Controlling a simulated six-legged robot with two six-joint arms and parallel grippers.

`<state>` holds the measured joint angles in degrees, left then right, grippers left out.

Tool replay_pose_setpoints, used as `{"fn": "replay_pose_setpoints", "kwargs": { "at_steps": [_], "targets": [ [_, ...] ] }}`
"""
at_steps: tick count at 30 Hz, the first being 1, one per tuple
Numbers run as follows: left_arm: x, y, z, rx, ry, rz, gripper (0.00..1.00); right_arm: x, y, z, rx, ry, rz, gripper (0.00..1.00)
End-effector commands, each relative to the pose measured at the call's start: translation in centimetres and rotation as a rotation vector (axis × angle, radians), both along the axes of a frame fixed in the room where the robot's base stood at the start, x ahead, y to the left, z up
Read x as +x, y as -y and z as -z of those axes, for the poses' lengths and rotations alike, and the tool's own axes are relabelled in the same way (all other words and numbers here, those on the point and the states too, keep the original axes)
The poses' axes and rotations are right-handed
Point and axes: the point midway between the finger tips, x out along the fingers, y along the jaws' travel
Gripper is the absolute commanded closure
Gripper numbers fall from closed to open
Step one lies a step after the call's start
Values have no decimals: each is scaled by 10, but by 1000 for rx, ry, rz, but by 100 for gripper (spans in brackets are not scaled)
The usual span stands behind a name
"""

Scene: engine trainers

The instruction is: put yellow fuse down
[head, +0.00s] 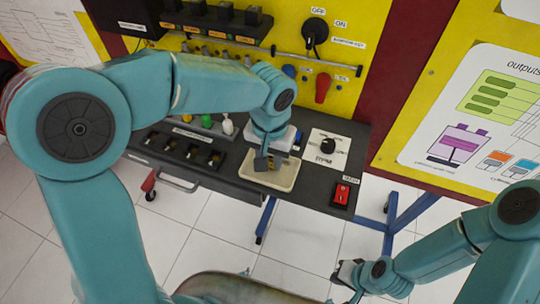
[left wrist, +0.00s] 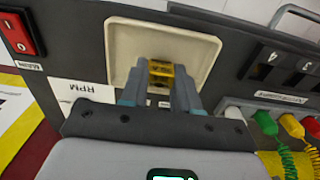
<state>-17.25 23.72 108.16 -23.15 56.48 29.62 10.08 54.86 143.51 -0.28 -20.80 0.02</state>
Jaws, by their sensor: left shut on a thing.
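My left gripper (head: 267,164) is shut on the yellow fuse (left wrist: 160,68), which sits between its fingertips in the left wrist view. The gripper points down over a cream tray (head: 283,183) on the dark bench shelf. The tray also shows in the left wrist view (left wrist: 124,46), behind the fuse. In the head view the gripper hides most of the fuse. I cannot tell whether the fuse touches the tray floor. My right gripper (head: 347,275) is low at the bottom, over the floor, and its fingers are too unclear to read.
An RPM dial (head: 328,148) and a red switch (head: 341,193) lie right of the tray. A row of black sockets (head: 190,152) and coloured plugs (head: 227,125) are on the left. The yellow panel (head: 345,75) with a red lever (head: 322,87) stands behind.

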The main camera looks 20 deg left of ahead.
Motion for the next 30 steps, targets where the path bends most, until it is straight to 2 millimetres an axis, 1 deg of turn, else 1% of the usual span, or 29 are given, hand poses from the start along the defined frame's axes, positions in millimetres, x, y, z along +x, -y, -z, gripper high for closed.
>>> {"fn": "replay_pose_setpoints", "kwargs": {
  "at_steps": [5,6,7,8,16,18,20,23,30],
  "targets": [
    [0,0,5,0,0,0,98,0,0,5,0,0,0,100],
    [0,0,3,0,0,0,57,0,0,3,0,0,0,100],
    [0,0,3,0,0,0,47,0,0,3,0,0,0,100],
    [0,0,3,0,0,0,44,0,0,3,0,0,0,100],
    [0,0,2,0,0,0,44,0,0,2,0,0,0,100],
    [0,0,-4,0,0,0,44,0,0,-3,0,0,0,100],
    [1,0,-9,-1,4,-1,44,0,0,-1,0,0,0,100],
    [1,1,-30,-2,6,0,44,0,0,-2,0,0,0,100],
    [1,1,-86,-2,6,0,44,0,0,-6,0,0,0,100]
  ]
}}
